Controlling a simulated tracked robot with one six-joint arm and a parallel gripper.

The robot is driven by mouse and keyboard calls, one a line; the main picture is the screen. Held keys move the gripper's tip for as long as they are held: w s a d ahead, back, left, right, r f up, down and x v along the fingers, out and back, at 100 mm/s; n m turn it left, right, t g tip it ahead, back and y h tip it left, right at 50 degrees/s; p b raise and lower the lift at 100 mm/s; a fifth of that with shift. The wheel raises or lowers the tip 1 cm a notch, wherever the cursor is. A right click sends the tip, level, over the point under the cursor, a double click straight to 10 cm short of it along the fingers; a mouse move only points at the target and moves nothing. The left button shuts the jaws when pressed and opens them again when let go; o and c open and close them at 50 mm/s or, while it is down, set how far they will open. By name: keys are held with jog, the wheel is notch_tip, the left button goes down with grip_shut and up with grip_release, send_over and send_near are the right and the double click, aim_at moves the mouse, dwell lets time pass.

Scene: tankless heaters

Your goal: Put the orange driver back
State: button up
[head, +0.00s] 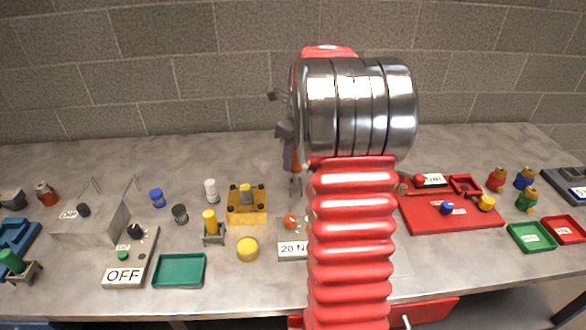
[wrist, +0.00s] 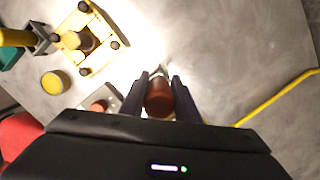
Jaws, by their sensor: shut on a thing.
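The orange driver (wrist: 159,100) is between the two dark fingers of my gripper (wrist: 160,90) in the wrist view. Its rounded handle faces the wrist camera, and a bit of pale metal shows beyond it. In the head view my gripper (head: 291,150) hangs over the middle of the bench, with a sliver of the orange driver (head: 296,162) beside the fingers. A thin metal shaft appears below it, seemingly above the bench top. My arm hides part of the bench behind it, and I cannot see an empty holder for the driver.
A yellow-handled tool stands in a grey holder (head: 213,239), left of a yellow block (head: 247,209) with black knobs. A yellow disc (head: 247,249) and a box labelled "20 N" (head: 292,247) are near. A red tray (head: 450,216) lies right.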

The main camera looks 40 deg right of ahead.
aim_at(293, 168)
jog(key=shift+f, duration=1.85)
jog(key=shift+f, duration=0.1)
jog(key=o, duration=1)
jog(key=shift+o, duration=0.2)
jog(key=r, duration=0.4)
jog(key=s+r, duration=0.1)
jog(key=r, duration=0.3)
jog(key=s+r, duration=0.1)
jog(key=r, duration=0.3)
jog(key=shift+d, duration=0.1)
